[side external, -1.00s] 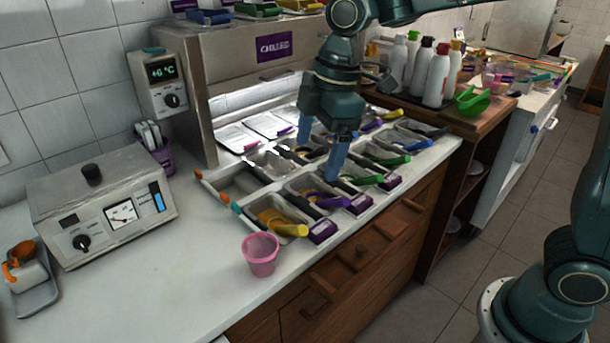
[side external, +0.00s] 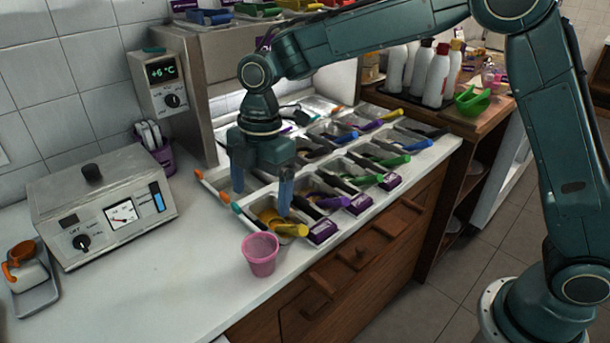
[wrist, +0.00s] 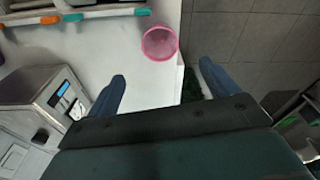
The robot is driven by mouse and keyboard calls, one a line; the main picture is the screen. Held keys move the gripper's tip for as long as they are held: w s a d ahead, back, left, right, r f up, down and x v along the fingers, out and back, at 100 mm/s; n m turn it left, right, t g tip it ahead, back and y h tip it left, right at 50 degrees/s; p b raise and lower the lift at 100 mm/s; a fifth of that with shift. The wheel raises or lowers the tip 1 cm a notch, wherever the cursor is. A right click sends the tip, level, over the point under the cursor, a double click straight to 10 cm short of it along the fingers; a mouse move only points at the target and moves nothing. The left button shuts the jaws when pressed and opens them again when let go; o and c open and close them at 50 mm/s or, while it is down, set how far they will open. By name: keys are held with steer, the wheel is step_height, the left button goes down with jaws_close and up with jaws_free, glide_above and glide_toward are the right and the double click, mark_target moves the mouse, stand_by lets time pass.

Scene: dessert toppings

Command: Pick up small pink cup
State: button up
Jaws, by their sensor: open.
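The small pink cup (side external: 261,255) stands upright on the white counter near its front edge, and its rim faces up. It also shows in the wrist view (wrist: 160,43), at the top middle, beyond and between the two blue fingertips. My gripper (side external: 261,204) is open and empty, with its blue fingers pointing down. In the side view it hangs above and behind the cup, over the near end of the topping trays. In the wrist view the fingers (wrist: 160,75) are spread wide and appear apart from the cup.
Topping trays (side external: 345,165) with coloured scoop handles fill the counter behind the cup. A white machine with a dial (side external: 105,205) stands at the left. A white jug with an orange handle (side external: 25,265) sits at the far left. The counter (side external: 185,275) left of the cup is clear.

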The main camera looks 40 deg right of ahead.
glide_above(260, 246)
steer(key=s, duration=0.2)
step_height(260, 246, down, 8)
steer(key=shift+s+a, duration=0.15)
steer(key=shift+a, duration=0.2)
steer(key=shift+a+f, duration=0.2)
steer(key=shift+f, duration=1.1)
steer(key=shift+a+f, duration=0.15)
steer(key=shift+f, duration=1.1)
steer(key=c, duration=1)
